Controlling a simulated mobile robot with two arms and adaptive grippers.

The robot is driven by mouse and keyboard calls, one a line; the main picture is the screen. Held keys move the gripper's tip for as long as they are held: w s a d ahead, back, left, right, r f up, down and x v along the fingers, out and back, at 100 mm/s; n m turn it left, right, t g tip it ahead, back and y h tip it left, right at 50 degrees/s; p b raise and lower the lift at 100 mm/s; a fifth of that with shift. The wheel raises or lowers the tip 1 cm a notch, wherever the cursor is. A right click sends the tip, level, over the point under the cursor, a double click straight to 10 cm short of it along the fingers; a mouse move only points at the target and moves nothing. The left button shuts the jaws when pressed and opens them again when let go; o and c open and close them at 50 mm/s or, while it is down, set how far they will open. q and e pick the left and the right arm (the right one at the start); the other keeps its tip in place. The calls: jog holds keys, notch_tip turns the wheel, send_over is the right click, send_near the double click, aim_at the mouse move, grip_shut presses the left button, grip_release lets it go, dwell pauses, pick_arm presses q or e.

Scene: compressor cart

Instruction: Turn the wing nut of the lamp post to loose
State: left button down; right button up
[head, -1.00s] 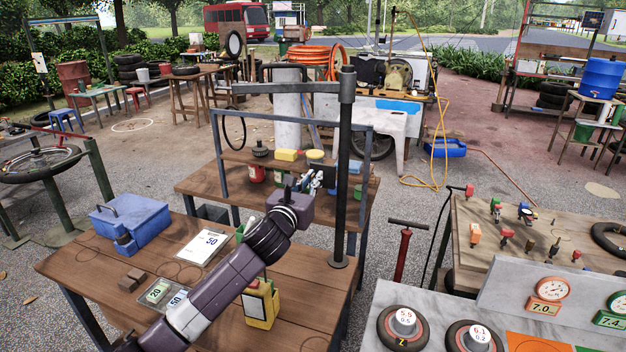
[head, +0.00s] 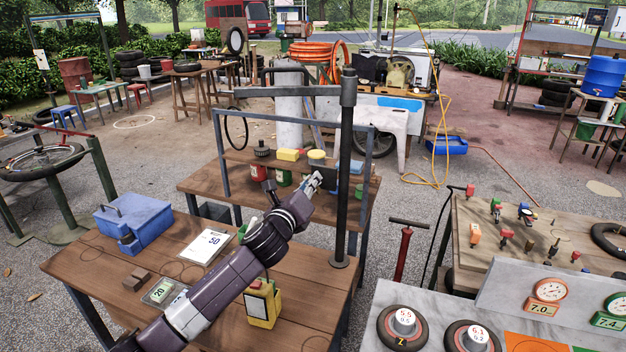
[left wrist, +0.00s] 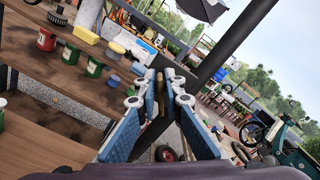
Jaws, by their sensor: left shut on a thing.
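The lamp post (head: 345,190) is a dark upright pole at the right end of the wooden bench, with a collar and a horizontal arm at its top. My left gripper (head: 317,183) is just left of the post, around its mid-height. In the left wrist view, its blue-padded fingers (left wrist: 164,85) are close together in front of the dark post (left wrist: 232,42). A thin brownish sliver shows between them, which I take to be the wing nut (left wrist: 160,92); its shape is mostly hidden by the fingers. My right gripper is out of view.
The wooden bench (head: 95,262) carries a blue toolbox (head: 132,222), a yellow can (head: 262,308) and number cards. A shelf behind the gripper holds several tins and a yellow box (head: 289,155). A red pump (head: 404,250) stands right of the post.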

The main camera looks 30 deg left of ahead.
pick_arm(q)
jog(key=n, duration=0.5)
jog(key=shift+a+f+n+p, duration=0.2)
jog(key=shift+f+n+p, duration=0.1)
jog(key=shift+n, duration=0.1)
jog(key=n, duration=0.4)
jog(key=shift+s+f+n, duration=0.1)
jog(key=shift+f+n, duration=0.15)
jog(key=shift+n, duration=0.35)
jog(key=c, duration=2.2)
grip_release()
jog(key=shift+o, duration=0.2)
jog(key=v, duration=1.2)
